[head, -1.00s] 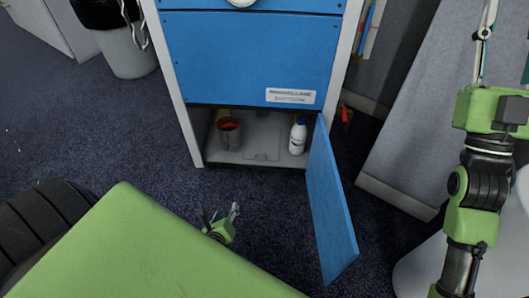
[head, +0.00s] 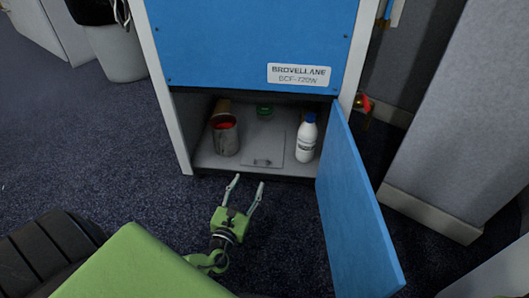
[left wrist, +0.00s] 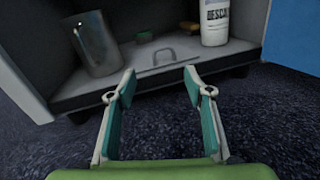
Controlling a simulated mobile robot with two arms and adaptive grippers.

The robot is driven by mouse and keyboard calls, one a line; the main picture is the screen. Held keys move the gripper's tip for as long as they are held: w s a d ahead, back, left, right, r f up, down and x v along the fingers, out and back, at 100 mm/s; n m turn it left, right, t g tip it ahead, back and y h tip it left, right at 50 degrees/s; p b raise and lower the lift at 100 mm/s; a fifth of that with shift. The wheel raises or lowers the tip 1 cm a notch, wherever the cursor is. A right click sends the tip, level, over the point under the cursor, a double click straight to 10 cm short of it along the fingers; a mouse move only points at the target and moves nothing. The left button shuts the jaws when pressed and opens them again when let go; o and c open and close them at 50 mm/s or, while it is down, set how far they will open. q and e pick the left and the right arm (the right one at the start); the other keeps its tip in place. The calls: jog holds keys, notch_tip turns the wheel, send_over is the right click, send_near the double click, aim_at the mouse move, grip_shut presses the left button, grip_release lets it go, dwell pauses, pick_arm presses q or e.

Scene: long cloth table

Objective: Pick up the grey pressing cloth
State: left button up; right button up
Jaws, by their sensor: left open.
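I cannot make out a grey pressing cloth in either view. The open lower compartment of the blue cabinet (head: 250,45) has a grey floor with a flat panel (head: 262,140) and a small handle, which also shows in the left wrist view (left wrist: 160,52). My left gripper (head: 249,181) is open and empty, just in front of the compartment's front edge, with its fingers pointing inward. In the left wrist view its fingertips (left wrist: 160,72) stand apart below the handle. My right gripper is out of view.
A grey metal can (head: 226,138) with something red inside stands at left in the compartment. A white bottle (head: 306,142) stands at right. A small green item (head: 264,111) lies at the back. The blue door (head: 358,205) hangs open at right.

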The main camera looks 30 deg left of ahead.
aim_at(258, 171)
pick_arm(q)
jog(key=b+x, duration=0.2)
jog(key=x, duration=0.2)
jog(key=b+x, duration=0.3)
jog(key=x, duration=0.2)
jog(key=shift+d+f, duration=0.15)
jog(key=shift+f, duration=0.1)
jog(key=shift+w+r, duration=0.15)
jog(key=shift+w, duration=0.2)
jog(key=shift+c, duration=0.5)
